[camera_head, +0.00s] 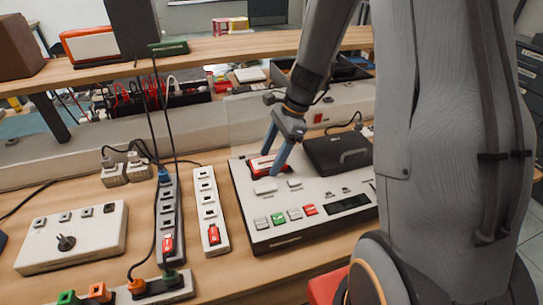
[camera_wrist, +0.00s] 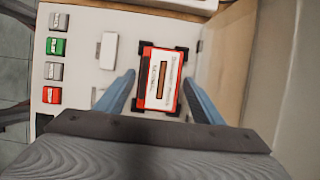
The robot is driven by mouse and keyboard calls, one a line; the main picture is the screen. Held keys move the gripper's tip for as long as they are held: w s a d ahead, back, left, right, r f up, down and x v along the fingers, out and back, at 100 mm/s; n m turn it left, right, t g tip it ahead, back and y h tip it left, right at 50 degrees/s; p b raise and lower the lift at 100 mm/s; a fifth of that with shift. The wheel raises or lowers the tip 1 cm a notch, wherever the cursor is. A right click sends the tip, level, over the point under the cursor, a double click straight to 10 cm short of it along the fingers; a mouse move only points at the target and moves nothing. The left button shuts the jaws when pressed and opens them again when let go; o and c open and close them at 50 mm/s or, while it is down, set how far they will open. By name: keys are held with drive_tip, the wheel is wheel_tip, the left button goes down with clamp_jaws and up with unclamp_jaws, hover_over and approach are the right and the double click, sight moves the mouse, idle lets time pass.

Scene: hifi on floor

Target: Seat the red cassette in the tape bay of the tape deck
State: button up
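The tape deck (camera_head: 328,195) is a pale box on the bench, with coloured buttons along its front. The red cassette (camera_head: 258,166) lies at the deck's tape bay, partly hidden by my gripper in the head view. In the wrist view the cassette (camera_wrist: 160,80) shows its label and dark window, with black corner pieces of the tape bay (camera_wrist: 181,52) around it. My gripper (camera_head: 271,161) is low over the deck. Its blue fingertips (camera_wrist: 159,79) stand on either side of the cassette with small gaps. I cannot tell whether the cassette is fully down.
A black lid-like unit (camera_head: 338,152) covers the deck's right rear. Power strips (camera_head: 208,208) and a pale control box (camera_head: 72,236) with a joystick stand to the left. A low clear panel (camera_head: 262,118) and a raised shelf (camera_head: 225,47) are behind.

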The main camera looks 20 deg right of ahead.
drive_tip(key=shift+o, duration=0.7)
drive_tip(key=shift+d+r, duration=0.15)
drive_tip(key=shift+r, duration=0.2)
drive_tip(key=b+v, duration=0.1)
drive_tip(key=v, duration=0.5)
drive_tip(key=shift+d+r, duration=0.2)
drive_tip(key=shift+r, duration=0.1)
wheel_tip(320, 180, up, 6)
drive_tip(key=p, duration=0.6)
drive_tip(key=shift+r, duration=0.15)
